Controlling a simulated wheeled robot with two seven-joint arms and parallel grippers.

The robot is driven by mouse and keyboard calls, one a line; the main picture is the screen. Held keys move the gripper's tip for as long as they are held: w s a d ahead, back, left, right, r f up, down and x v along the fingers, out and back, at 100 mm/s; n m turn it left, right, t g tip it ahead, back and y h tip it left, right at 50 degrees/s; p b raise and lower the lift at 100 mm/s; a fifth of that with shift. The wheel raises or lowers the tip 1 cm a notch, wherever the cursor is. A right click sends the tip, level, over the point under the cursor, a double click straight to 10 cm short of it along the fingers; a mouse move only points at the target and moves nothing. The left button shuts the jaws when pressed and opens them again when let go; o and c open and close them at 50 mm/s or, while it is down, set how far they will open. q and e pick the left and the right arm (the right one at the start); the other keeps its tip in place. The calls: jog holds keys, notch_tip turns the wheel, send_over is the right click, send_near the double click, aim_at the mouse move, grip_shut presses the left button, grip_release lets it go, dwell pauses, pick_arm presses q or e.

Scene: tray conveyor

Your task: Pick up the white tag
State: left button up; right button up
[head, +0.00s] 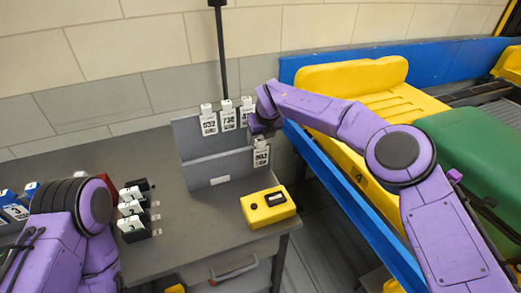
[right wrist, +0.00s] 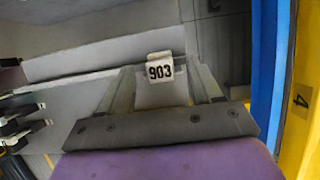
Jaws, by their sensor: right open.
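Several white tags with black numbers hang on a grey stepped rack (head: 205,165). Three are in the upper row, including the 738 tag (head: 228,119). The white 903 tag (head: 261,156) hangs alone at the lower right; it also shows in the right wrist view (right wrist: 160,71). My right gripper (right wrist: 163,80) is open, with its fingers on either side of the 903 tag in that view and a gap on both sides. Whether the tag is at fingertip depth is unclear. In the head view its fingers are mostly hidden. My left arm is at the left, its gripper out of sight.
A yellow box (head: 268,207) with a black button sits on the grey table (head: 180,262) in front of the rack. Black and white tag pieces (head: 133,209) stand by my left arm. A blue conveyor rail (head: 345,185) and yellow tray (head: 375,95) are at the right.

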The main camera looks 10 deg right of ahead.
jog(key=shift+w+f, duration=0.1)
jog(key=shift+f, duration=0.25)
grip_shut()
